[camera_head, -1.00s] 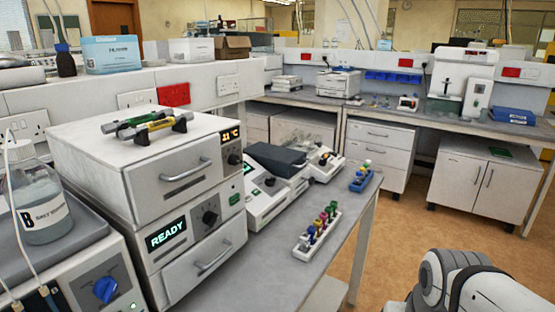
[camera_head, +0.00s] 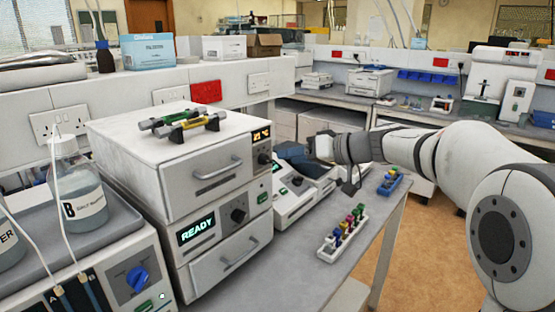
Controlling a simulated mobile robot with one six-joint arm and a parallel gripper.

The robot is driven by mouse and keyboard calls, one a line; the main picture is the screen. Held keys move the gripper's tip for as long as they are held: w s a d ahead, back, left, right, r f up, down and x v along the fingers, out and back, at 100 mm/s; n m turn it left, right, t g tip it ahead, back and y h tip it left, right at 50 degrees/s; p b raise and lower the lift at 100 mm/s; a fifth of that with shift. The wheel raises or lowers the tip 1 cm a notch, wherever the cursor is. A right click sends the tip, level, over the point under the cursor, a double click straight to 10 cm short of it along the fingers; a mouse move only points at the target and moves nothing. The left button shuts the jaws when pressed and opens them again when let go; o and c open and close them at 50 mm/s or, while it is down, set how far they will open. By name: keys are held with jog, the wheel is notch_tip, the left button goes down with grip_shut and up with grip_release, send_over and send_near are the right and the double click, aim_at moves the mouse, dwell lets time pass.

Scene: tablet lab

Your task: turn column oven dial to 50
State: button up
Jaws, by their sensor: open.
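The column oven (camera_head: 190,160) looks to be the upper white unit of a stack, with a handled drawer and an amber display (camera_head: 261,135) that seems to read 21 °C. Its small dark dial (camera_head: 264,158) sits below the display at the front's right end. The dial's pointer is too small to read. My arm reaches in from the right. My gripper (camera_head: 314,148) is open and empty, to the right of the dial and apart from it, in front of the bench instruments. Its fingertips are small in this view.
The lower unit has a green READY display (camera_head: 196,230) and another dark dial (camera_head: 238,215). A rack of coloured-cap vials (camera_head: 342,238) stands on the bench. A blue-knobbed instrument (camera_head: 120,270) with bottles is at left.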

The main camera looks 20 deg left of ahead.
aim_at(266, 160)
jog(key=p+x, duration=0.1)
jog(key=x, duration=0.5)
jog(key=shift+a, duration=0.15)
jog(key=shift+f, duration=0.15)
